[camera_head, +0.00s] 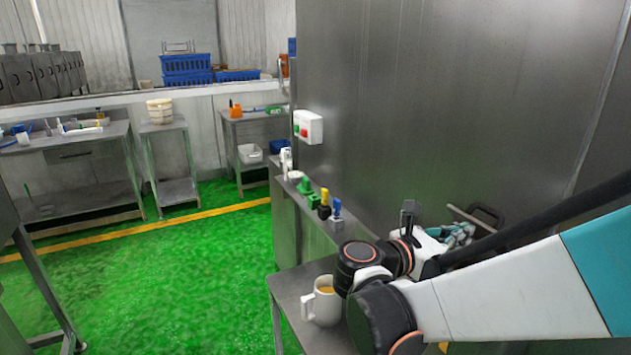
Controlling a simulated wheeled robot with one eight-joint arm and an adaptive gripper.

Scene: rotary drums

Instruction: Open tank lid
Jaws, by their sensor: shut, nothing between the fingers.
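A large grey metal tank wall (420,90) fills the middle and right of the view. No lid can be clearly made out on it. A dark bar-like loop (487,214), perhaps a handle, shows low against the wall at the right. My gripper (462,234) is small in the view and partly hidden behind my own arm. It is shut and empty, just left of and below the loop. I cannot tell whether it touches the loop.
A white mug (322,302) with yellowish liquid stands on a metal table (287,285) beside my arm. Green floor (190,265) is open at left; side tables (72,137) stand behind.

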